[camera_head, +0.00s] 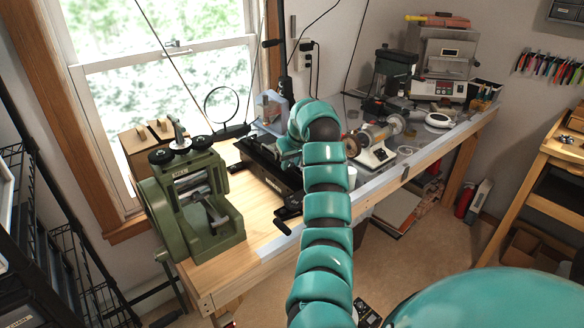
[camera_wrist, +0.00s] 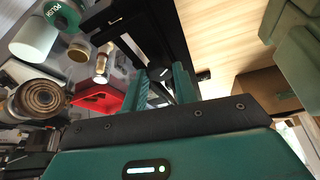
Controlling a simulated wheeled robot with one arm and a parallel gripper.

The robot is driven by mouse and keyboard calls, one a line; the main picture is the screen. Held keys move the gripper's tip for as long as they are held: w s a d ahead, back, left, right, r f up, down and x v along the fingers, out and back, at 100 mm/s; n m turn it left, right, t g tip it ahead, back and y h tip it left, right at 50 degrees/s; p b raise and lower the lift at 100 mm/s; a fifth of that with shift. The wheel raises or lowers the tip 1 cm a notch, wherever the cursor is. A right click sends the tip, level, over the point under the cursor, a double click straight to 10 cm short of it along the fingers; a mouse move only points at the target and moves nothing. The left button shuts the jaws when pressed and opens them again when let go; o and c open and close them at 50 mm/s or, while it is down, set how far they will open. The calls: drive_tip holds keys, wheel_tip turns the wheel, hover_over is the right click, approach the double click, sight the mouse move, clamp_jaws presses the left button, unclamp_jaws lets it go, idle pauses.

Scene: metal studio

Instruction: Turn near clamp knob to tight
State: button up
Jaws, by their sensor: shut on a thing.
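My gripper (camera_wrist: 163,80) reaches in from the bottom of the wrist view, its two teal ribbed fingers on either side of a small black knob (camera_wrist: 160,73). The fingers are shut on this knob. A short pale mark shows on the knob's face. The knob belongs to a black device with straight black bars (camera_wrist: 145,25). In the head view this long black device (camera_head: 268,172) lies on the workbench, with a black handle near the bench's front edge. My teal arm hides the grasp there.
A green rolling mill (camera_head: 195,205) stands at the bench's near left corner. A polishing motor (camera_head: 376,143) with a white base stands right of my arm. Wrist view: a red holder (camera_wrist: 105,100) and several round items lie left. Bare wooden bench (camera_wrist: 230,30) shows at upper right.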

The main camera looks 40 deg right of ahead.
drive_tip(key=m, duration=0.1)
drive_tip(key=m+h+b, duration=0.1)
drive_tip(key=shift+a+f+m, duration=0.2)
drive_tip(key=shift+a+m, duration=0.05)
drive_tip(key=shift+m, duration=0.15)
drive_tip(key=m, duration=0.1)
drive_tip(key=m+g+h+b, duration=0.1)
drive_tip(key=m, duration=0.1)
drive_tip(key=shift+w+r+m+h, duration=0.1)
drive_tip(key=shift+m+h, duration=0.2)
drive_tip(key=m, duration=0.2)
drive_tip(key=m+g+h, duration=0.1)
drive_tip(key=m, duration=0.1)
drive_tip(key=shift+w+a+r, duration=0.1)
drive_tip(key=shift+a, duration=0.1)
drive_tip(key=shift+m+g+h, duration=0.3)
drive_tip(key=shift+m+g, duration=0.1)
drive_tip(key=shift+m, duration=0.7)
drive_tip(key=o, duration=1)
drive_tip(key=shift+c, duration=0.2)
drive_tip(key=shift+w, duration=0.1)
